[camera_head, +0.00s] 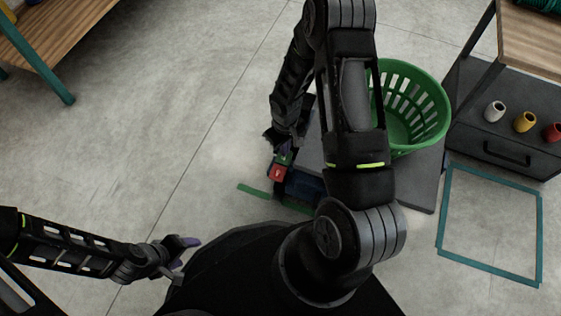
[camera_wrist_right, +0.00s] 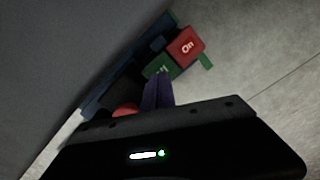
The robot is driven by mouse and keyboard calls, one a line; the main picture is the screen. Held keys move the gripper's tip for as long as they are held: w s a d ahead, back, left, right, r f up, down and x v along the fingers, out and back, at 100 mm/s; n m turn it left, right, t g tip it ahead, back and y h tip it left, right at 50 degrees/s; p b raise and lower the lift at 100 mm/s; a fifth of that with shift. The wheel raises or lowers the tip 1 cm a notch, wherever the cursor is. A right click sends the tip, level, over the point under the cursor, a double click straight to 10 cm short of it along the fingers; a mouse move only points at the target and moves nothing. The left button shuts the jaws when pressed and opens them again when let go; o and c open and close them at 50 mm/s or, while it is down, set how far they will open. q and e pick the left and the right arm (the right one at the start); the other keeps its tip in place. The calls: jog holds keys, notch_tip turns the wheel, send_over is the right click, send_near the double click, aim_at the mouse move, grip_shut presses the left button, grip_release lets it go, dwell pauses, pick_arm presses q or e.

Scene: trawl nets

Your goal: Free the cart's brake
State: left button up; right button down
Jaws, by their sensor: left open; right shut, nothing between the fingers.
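The cart is a low grey platform (camera_head: 421,185) with a green slotted basket (camera_head: 439,120) on it. At its near left corner a red pedal marked "On" (camera_head: 278,173) sits beside a green pedal (camera_head: 285,159). In the right wrist view the red pedal (camera_wrist_right: 185,46) and green pedal (camera_wrist_right: 160,67) sit side by side on a dark blue bracket (camera_wrist_right: 125,82). My right gripper (camera_wrist_right: 157,90) is shut and empty, its purple fingertips right at the green pedal; I cannot tell if they touch. My left gripper (camera_head: 188,257) is open and empty, low on the left.
A teal floor outline (camera_head: 441,205) lies right of the cart. A dark cabinet (camera_head: 490,145) holding white, yellow and red cups stands at the right. A wooden-topped table (camera_head: 40,55) is at upper left. Green tape (camera_head: 255,192) lies by the pedals. Left floor is clear.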

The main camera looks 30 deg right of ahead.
jog(key=shift+f+b, duration=1)
jog(key=shift+f, duration=0.2)
dwell(0.8)
jog(key=shift+r, duration=0.1)
jog(key=shift+r+p, duration=2.8)
jog(key=shift+r, duration=0.7)
jog(key=shift+w, duration=0.1)
